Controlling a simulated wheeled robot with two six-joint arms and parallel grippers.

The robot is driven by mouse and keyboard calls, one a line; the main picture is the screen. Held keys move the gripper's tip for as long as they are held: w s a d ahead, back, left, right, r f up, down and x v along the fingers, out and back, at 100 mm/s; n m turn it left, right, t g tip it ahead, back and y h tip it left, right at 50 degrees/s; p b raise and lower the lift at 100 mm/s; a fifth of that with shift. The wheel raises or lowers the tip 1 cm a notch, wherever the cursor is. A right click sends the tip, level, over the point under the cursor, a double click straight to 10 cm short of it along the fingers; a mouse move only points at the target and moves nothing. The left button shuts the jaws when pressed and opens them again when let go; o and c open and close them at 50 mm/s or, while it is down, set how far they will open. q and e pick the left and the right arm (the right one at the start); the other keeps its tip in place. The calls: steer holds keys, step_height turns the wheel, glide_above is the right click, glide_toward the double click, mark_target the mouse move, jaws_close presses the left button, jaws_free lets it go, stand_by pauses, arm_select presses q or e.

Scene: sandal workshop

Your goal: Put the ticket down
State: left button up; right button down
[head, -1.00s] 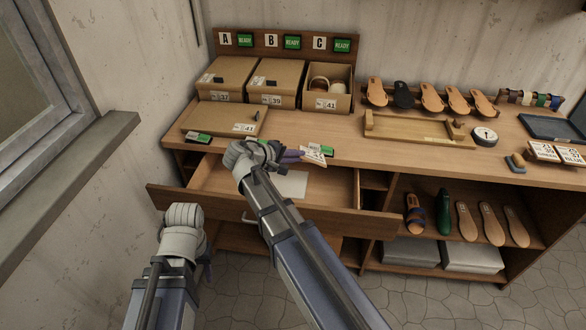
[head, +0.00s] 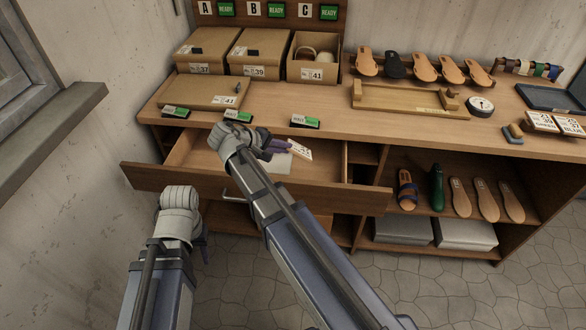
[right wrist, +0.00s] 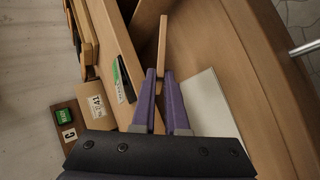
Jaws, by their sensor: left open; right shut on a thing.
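A small white printed ticket (head: 300,149) is held in my right gripper (head: 286,148), over the open drawer (head: 200,150) in the head view. The right gripper's purple fingers (right wrist: 165,100) show in the right wrist view, closed around a thin tan strip that looks like the ticket edge-on. I cannot tell whether the ticket touches the drawer. A white sheet (head: 281,163) lies on the drawer floor, partly behind the fingers, and shows in the right wrist view (right wrist: 208,104). My left gripper (head: 204,246) is open and empty, low in front of the drawer, its fingers mostly hidden.
Three green-marked holders (head: 305,121) line the counter's front edge. Behind stand labelled boxes (head: 258,54) under the A, B, C board, and a flat box lid (head: 205,93). A wooden frame (head: 410,100) and dial (head: 481,107) are further right. The drawer front (head: 250,193) sticks out.

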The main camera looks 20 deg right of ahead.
step_height(320, 180, down, 6)
steer(key=b, duration=0.5)
steer(key=shift+f, duration=0.2)
steer(key=d, duration=0.1)
steer(key=d+f+b, duration=0.1)
steer(key=d, duration=0.2)
steer(key=shift+w+f+b, duration=0.25)
steer(key=shift+w+b, duration=0.05)
steer(key=shift+w, duration=0.1)
steer(key=shift+r, duration=0.1)
